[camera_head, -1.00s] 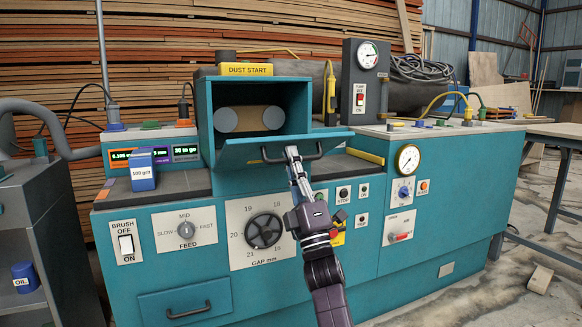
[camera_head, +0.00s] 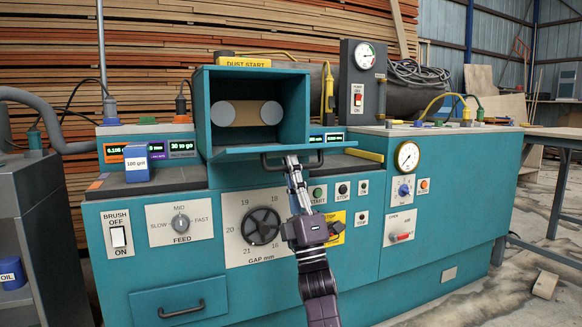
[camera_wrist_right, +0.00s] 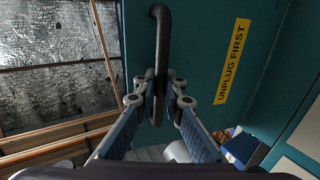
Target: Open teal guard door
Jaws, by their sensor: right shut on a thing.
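The teal guard door (camera_head: 240,155) is hinged at the lower edge of the box opening on the machine and is folded down to nearly level. Inside the open box, two grey rollers and a brown belt (camera_head: 247,114) show. My right gripper (camera_head: 290,162) is shut on the door's dark bar handle (camera_head: 315,163). In the right wrist view the fingers (camera_wrist_right: 160,95) close around the handle (camera_wrist_right: 162,40), beside the teal door panel (camera_wrist_right: 205,50) with its yellow "UNPLUG FIRST" label. My left gripper is not in view.
The machine front below carries a gap handwheel (camera_head: 261,226), a feed knob (camera_head: 180,223), buttons and a drawer (camera_head: 180,305). A blue grit box (camera_head: 137,163) stands on the left ledge. A grey cabinet (camera_head: 25,220) is at far left, a table (camera_head: 560,132) at right.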

